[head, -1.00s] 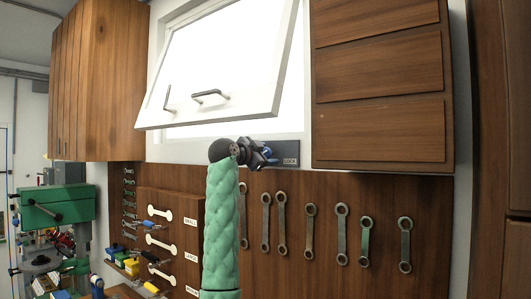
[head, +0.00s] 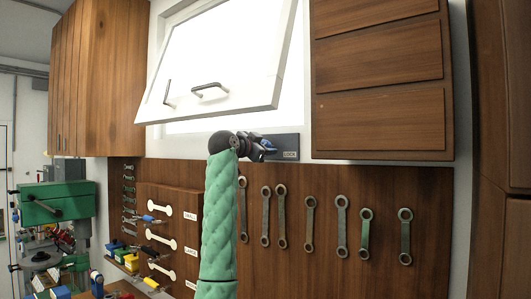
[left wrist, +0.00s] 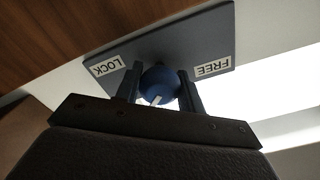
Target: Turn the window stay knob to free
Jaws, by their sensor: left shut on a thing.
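The window stay knob (left wrist: 160,84) is round and blue with a white pointer mark, in the left wrist view. It sits on a dark plate (left wrist: 150,48) labelled LOCK (left wrist: 107,66) on the picture's left and FREE (left wrist: 213,68) on its right. The pointer mark faces down in that picture, slightly left, at neither label. My left gripper (left wrist: 160,88) is shut on the knob, one finger on each side. In the head view my left gripper (head: 264,147) is at the plate (head: 285,142) below the window; it hides most of the knob. My right gripper is out of view.
The tilted window (head: 225,65) hangs open above the gripper. Wooden cabinets stand left (head: 95,80) and right (head: 380,75) of it. Several wrenches hang on the wooden board (head: 325,180) below. A green machine (head: 55,203) stands at the far left.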

